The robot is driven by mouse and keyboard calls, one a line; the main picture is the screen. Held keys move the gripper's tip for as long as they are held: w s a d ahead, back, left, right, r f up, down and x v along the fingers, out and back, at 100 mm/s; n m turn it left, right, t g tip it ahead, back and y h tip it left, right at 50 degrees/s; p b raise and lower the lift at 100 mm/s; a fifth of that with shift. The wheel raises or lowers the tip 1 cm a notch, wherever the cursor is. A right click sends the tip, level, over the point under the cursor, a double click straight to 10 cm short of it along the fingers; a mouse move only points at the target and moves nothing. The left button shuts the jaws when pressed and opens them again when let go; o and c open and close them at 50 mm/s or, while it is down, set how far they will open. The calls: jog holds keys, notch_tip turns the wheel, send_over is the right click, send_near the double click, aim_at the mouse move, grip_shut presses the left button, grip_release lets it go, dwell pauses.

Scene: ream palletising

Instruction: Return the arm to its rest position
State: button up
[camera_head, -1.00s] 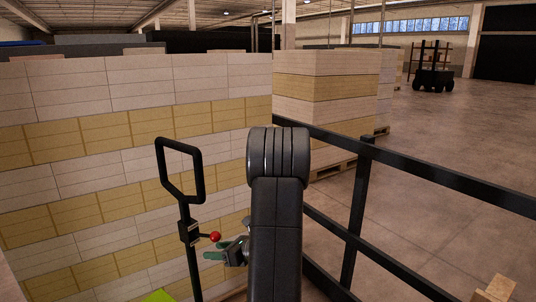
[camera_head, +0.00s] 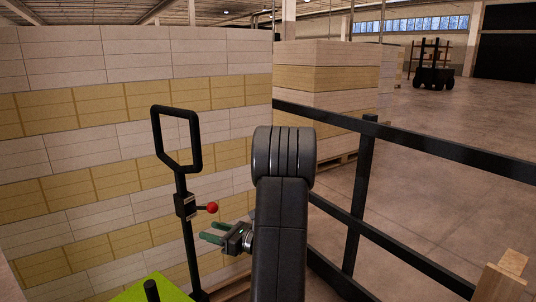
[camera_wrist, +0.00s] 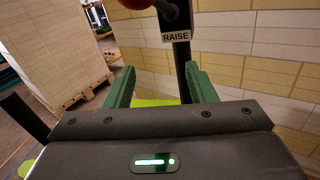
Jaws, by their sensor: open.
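My gripper (camera_head: 211,233) is in the lower middle of the head view, beside my dark arm. Its two green fingers are apart with nothing between them. In the wrist view my gripper (camera_wrist: 160,88) shows both green fingers spread. Beyond them stands a black post (camera_wrist: 182,65) with a "RAISE" label and part of a red knob (camera_wrist: 135,3). In the head view the same post carries a looped black handle (camera_head: 155,135) and the red knob (camera_head: 212,207). The gripper is below the knob and apart from it.
A tall wall of white and yellow reams (camera_head: 100,110) stands at the left. A black railing (camera_head: 365,190) runs along the right. Another ream stack (camera_head: 325,85) on a pallet stands beyond it. A lime-green surface (camera_head: 150,288) lies at the bottom. Open floor (camera_head: 450,150) stretches right.

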jog(key=p+v, duration=0.1)
jog(key=v, duration=0.5)
jog(key=shift+d, duration=0.2)
jog(key=shift+s, duration=0.15)
